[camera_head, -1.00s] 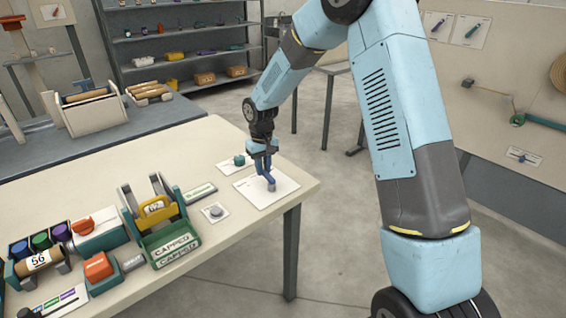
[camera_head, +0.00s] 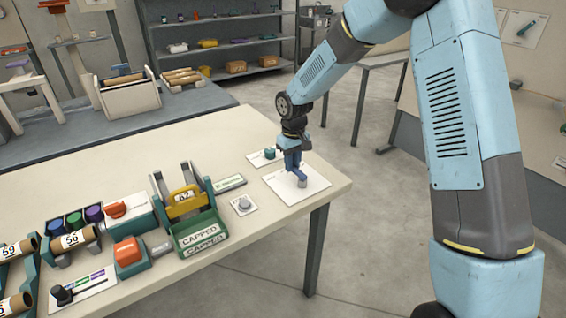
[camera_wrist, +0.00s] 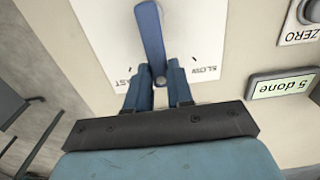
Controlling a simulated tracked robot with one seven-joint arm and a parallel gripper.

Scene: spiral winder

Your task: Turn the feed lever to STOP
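The feed lever (camera_wrist: 151,33) is a blue bar on a white plate (camera_wrist: 96,28) in the wrist view. Its free end lies between the words FAST at left and SLOW at right; I see no readable STOP mark. My gripper (camera_wrist: 160,78) has one finger on each side of this end, closed in against it. In the head view, the lever (camera_head: 301,181) is a small blue shape under my gripper (camera_head: 293,165), on the white plate (camera_head: 318,183) near the table's right corner. My fingers hide part of it.
A grey knob (camera_head: 243,204) on a small plate and a green display (camera_head: 230,183) stand left of the lever plate. A teal block (camera_head: 269,153) is behind it. A green CAPPED tray (camera_head: 201,238) and an orange button box (camera_head: 129,253) are farther left.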

